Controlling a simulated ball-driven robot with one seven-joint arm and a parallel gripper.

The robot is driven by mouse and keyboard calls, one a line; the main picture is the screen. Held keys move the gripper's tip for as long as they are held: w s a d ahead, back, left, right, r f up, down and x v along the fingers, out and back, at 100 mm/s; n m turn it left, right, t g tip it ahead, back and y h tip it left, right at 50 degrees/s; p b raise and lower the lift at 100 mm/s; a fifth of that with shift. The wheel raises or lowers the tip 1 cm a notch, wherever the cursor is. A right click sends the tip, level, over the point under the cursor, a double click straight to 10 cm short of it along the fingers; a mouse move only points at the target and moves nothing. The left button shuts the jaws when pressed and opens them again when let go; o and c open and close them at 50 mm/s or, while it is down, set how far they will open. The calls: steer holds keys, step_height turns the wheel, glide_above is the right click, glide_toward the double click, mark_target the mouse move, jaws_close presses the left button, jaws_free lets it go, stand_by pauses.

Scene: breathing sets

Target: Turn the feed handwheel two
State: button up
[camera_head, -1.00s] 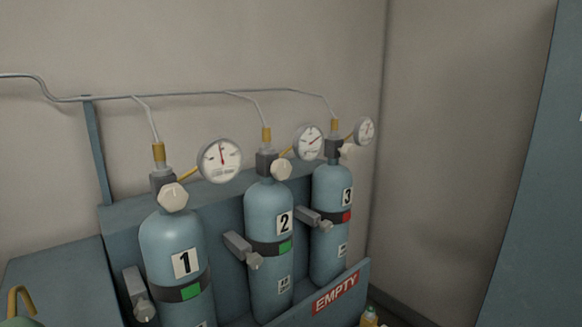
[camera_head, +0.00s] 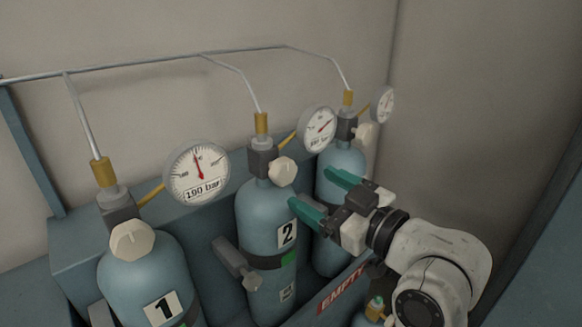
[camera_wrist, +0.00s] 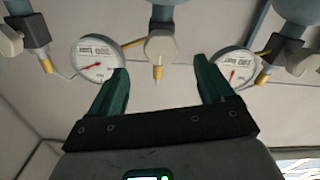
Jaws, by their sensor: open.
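Handwheel two is a pale faceted knob (camera_head: 282,171) on the front of the valve of blue cylinder 2 (camera_head: 268,215). In the wrist view, which is upside down, the knob (camera_wrist: 160,47) shows at the top middle, beyond and between the fingers. My gripper (camera_head: 312,188) has green fingers and is open and empty. In the head view it is just right of and slightly below the knob, apart from it. In the wrist view the open fingers (camera_wrist: 161,78) show nothing between their tips. My gripper hides part of cylinder 3.
Cylinder 1 (camera_head: 140,270) with its knob (camera_head: 132,238) and large gauge (camera_head: 197,172) stands left. Gauge two (camera_head: 319,128) sits close above my fingers. Cylinder 3's knob (camera_head: 365,134) is behind right. A clamp (camera_head: 235,262) juts beside cylinder 2, and an EMPTY panel (camera_head: 340,288) is in front.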

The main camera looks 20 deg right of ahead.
mark_target(288, 176)
steer(key=p+x, duration=0.2)
steer(key=x, duration=0.6)
steer(key=shift+w+a+f, duration=0.15)
steer(key=shift+w, duration=0.15)
steer(key=c, duration=1)
steer(key=shift+f+n+b, duration=0.1)
steer(key=shift+n+b, duration=0.2)
steer(key=shift+b, duration=0.1)
steer(key=shift+c, duration=0.2)
